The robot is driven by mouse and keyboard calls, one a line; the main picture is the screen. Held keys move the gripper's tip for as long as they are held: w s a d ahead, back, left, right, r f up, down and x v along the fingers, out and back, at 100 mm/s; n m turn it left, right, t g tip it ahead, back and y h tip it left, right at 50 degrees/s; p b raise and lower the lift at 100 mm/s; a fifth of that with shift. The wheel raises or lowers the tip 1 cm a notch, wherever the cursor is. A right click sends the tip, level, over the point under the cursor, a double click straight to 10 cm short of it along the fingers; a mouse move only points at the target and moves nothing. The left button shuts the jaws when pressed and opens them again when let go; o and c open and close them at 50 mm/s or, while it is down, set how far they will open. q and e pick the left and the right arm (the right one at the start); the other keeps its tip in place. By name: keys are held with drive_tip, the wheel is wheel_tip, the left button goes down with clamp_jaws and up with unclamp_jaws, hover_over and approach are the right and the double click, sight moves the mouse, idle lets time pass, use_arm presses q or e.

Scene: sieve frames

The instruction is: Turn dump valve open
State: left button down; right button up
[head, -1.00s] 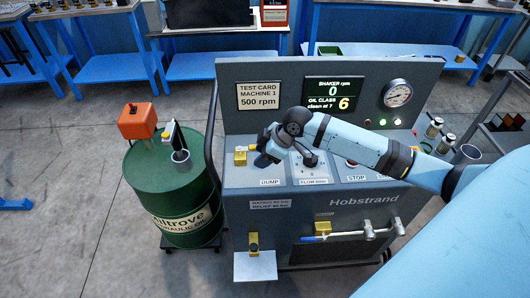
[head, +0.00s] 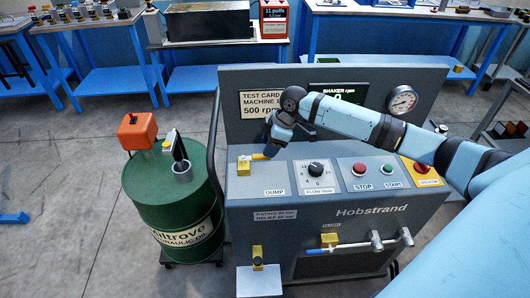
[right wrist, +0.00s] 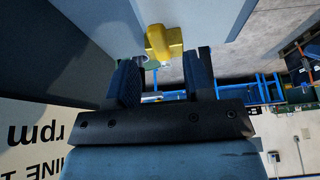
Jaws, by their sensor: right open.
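The dump valve (head: 244,166) is a yellow block on the left of the machine's sloped panel, behind the DUMP label (head: 275,193). A yellow handle (head: 261,157) points right from it toward my right gripper. My right gripper (head: 273,150) is beside the handle's right end, pointing down at the panel; contact is unclear in the head view. In the right wrist view its two dark fingers (right wrist: 163,82) are apart, with a yellow piece (right wrist: 163,42) beyond the fingertips and nothing clearly between them. My left gripper is out of view.
A green oil drum (head: 168,205) stands left of the machine. My right arm crosses in front of the upright board (head: 236,84).

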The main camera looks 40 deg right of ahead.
sight(256, 159)
drive_tip(key=shift+x, duration=1.8)
clamp_jaws()
drive_tip(key=shift+a, duration=0.1)
